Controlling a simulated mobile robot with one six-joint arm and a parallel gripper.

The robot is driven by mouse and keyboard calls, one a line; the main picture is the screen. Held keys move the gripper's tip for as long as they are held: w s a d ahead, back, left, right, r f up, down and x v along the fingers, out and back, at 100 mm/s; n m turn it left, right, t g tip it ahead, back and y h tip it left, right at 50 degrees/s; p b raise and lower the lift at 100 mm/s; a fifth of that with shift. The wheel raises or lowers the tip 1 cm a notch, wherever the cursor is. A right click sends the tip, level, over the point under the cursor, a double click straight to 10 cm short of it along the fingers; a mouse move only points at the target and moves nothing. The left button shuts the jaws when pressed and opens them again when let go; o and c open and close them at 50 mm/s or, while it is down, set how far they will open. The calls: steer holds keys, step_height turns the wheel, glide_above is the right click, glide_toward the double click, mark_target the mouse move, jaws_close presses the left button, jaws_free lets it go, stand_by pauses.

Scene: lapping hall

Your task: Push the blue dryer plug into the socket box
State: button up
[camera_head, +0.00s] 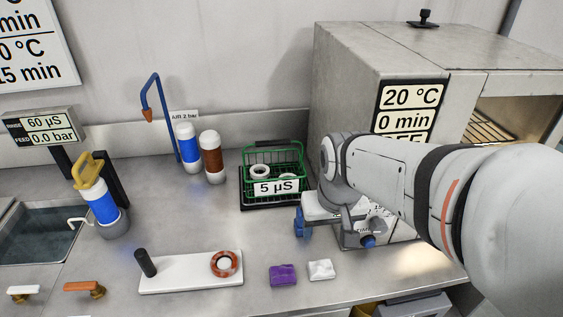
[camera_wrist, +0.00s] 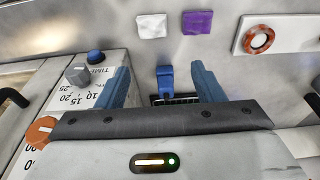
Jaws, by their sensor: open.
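The blue dryer plug (camera_wrist: 165,76) shows in the wrist view between the two blue fingers of my gripper (camera_wrist: 160,68), with a gap on each side. My gripper is open and holds nothing. A dark slotted piece (camera_wrist: 176,98), perhaps the socket box, lies just below the plug in that view, and my gripper's bar covers part of it. I cannot tell how deep the plug sits. In the head view my gripper (camera_head: 302,224) is low over the counter, left of the dryer (camera_head: 350,75); I cannot separate the plug from the blue fingers there.
A dryer control panel (camera_wrist: 68,100) with knobs is close on the left in the wrist view. A purple cloth (camera_head: 283,275) and a white cloth (camera_head: 320,270) lie in front of my gripper. A green basket (camera_head: 262,152) stands behind it. A white plate (camera_head: 185,275) lies to the left.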

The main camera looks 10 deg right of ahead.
steer(key=w+f+g+p, duration=0.1)
steer(key=w+f, duration=0.2)
steer(key=w, duration=0.7)
steer(key=g+p, duration=0.1)
glide_toward(298, 221)
steer(key=d, duration=0.2)
steer(key=f, duration=0.1)
steer(key=w+f, duration=0.1)
steer(key=shift+w+f, duration=0.3)
steer(key=shift+f, duration=0.1)
step_height(298, 221, down, 6)
steer(key=shift+w+f+p, duration=0.15)
steer(key=shift+w+p, duration=0.05)
steer(key=shift+p, duration=0.4)
steer(key=shift+f, duration=0.45)
steer(key=shift+c, duration=0.5)
steer(key=c, duration=1)
